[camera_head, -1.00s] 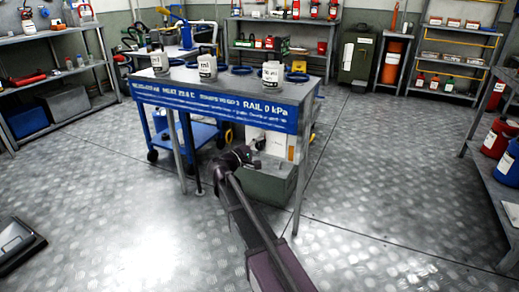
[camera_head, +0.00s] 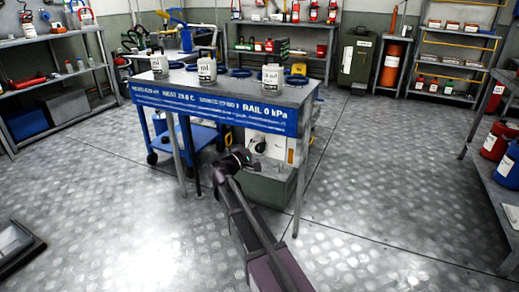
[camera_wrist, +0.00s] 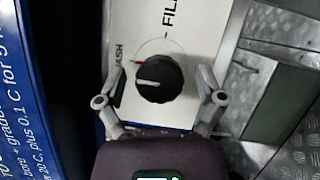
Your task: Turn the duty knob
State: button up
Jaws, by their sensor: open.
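The duty knob (camera_wrist: 159,78) is round and black with a white pointer line, on a white panel (camera_wrist: 198,20). Its pointer is toward the left in the wrist view. The panel is lettered "FILL", and a partly hidden word ending in "ASH" is at the left. A small red mark shows near the knob's upper left. My gripper (camera_wrist: 161,75) is open, with one finger on each side of the knob and a gap to it on both sides. In the head view my gripper (camera_head: 242,157) is in front of the white panel (camera_head: 272,146) under the bench.
The bench (camera_head: 222,84) has a blue lettered front strip (camera_head: 215,112) just above my gripper, and several white containers on top. A bench leg (camera_head: 301,185) stands to the right. A blue cart (camera_head: 190,138) is at the left underneath. The floor around is mostly open.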

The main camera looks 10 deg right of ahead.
jog(key=shift+m, duration=0.3)
